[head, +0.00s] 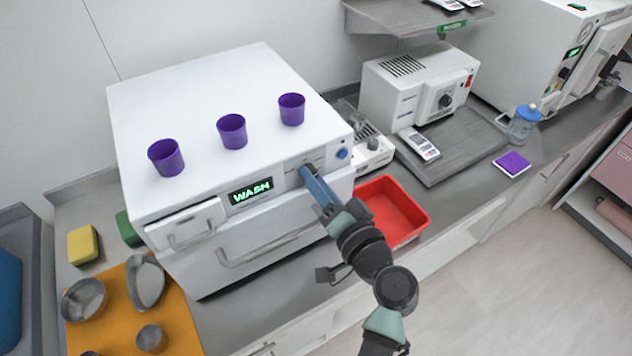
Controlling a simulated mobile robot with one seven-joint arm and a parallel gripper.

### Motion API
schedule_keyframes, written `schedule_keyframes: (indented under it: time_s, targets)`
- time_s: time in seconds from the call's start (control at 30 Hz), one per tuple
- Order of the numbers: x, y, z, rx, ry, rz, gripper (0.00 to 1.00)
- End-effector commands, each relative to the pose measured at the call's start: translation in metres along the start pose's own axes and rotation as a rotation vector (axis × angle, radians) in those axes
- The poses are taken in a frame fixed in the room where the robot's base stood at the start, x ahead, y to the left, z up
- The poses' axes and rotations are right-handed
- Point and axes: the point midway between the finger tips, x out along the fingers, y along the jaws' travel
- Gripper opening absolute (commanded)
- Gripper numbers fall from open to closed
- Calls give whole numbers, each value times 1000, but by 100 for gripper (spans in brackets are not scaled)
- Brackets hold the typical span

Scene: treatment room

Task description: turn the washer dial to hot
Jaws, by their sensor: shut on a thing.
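My gripper (308,172) is at the right part of the front panel, beside a round blue button (342,154). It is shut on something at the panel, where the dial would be. The dial itself is hidden behind my gripper, so its setting and markings cannot be read. A small drawer with a handle (190,237) is left of the display, and a wide door handle (270,245) runs below it.
Several purple cups (232,131) stand on top of the washer. A red tray (418,214) sits right of my arm. A white device with a knob (420,85) stands further right. An orange mat (180,322) with metal dishes lies at the lower left.

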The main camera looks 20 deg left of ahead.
Motion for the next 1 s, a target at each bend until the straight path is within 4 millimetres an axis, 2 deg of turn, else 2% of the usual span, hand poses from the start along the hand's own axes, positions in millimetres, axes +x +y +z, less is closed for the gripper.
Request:
schedule_keyframes:
  time_s: [0.7, 1.0]
  targets:
    - [0, 1, -1, 676, -46, -5, 0]
    - [0, 2, -2, 898, -60, -7, 0]
